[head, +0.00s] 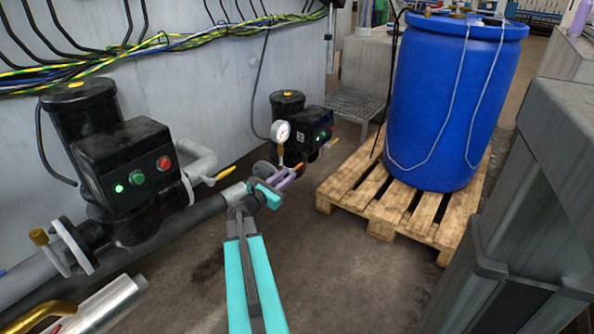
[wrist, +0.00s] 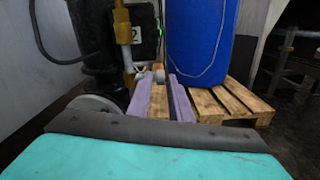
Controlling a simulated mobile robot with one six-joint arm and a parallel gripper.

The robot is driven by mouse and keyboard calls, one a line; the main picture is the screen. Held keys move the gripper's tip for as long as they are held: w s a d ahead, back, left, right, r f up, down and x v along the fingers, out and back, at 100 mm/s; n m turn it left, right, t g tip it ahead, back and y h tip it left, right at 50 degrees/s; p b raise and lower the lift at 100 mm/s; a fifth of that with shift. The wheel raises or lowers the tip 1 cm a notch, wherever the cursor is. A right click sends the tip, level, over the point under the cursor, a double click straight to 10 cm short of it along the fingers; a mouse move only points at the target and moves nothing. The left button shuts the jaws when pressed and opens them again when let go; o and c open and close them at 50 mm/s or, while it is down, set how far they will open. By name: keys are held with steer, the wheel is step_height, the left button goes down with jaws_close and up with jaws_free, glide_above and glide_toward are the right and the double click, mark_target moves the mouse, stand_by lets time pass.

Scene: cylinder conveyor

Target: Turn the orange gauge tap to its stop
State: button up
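The orange gauge tap (head: 299,166) shows as a small orange tip beside the fingertips, below the round white gauge (head: 281,131). My gripper (head: 288,178), with purple fingers, reaches in close to the tap from the front. The brass gauge stem (wrist: 123,28) rises just left of the fingers.
A black pump unit (head: 290,110) stands behind the gauge, and another (head: 120,165) stands at left. Grey pipes (head: 190,215) run below my gripper. A blue drum (head: 447,105) on a wooden pallet (head: 400,215) is at right. A grey cabinet (head: 540,200) bounds the right side.

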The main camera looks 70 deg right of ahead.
mark_target(297, 167)
steer(key=b+x, duration=0.1)
steer(key=x, duration=0.6)
steer(key=shift+d, duration=0.15)
jaws_close()
steer(key=shift+s, duration=0.1)
